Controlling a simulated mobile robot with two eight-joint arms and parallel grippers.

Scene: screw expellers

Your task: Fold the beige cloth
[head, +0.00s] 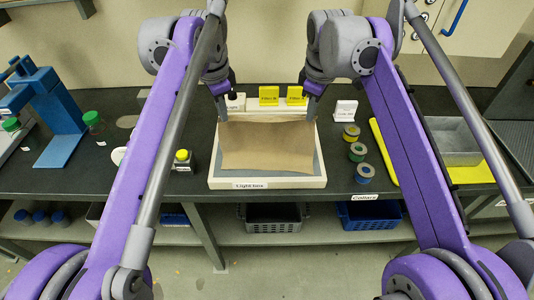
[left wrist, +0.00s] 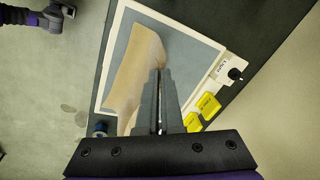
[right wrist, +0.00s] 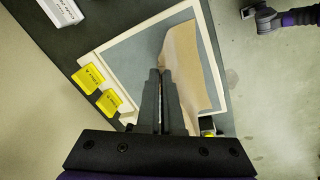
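The beige cloth (head: 266,147) is over the grey-blue panel of the white-framed light box (head: 214,183). Its far edge is raised between my grippers and slopes down toward the near side. My left gripper (head: 223,112) is shut at the cloth's far left corner. My right gripper (head: 310,108) is shut at its far right corner. In the left wrist view, the cloth (left wrist: 138,75) runs from the shut fingers (left wrist: 160,100) as a tilted strip. The right wrist view shows the cloth (right wrist: 188,65) at the other shut fingers (right wrist: 161,100). The pinched corners are mostly hidden by the fingers.
Yellow label blocks (head: 268,95) and a white knob block (head: 235,101) stand behind the light box. Several round collars (head: 357,152) lie to its right. A small yellow-topped jar (head: 182,160) is at left. The grey tray (head: 453,143) is further right.

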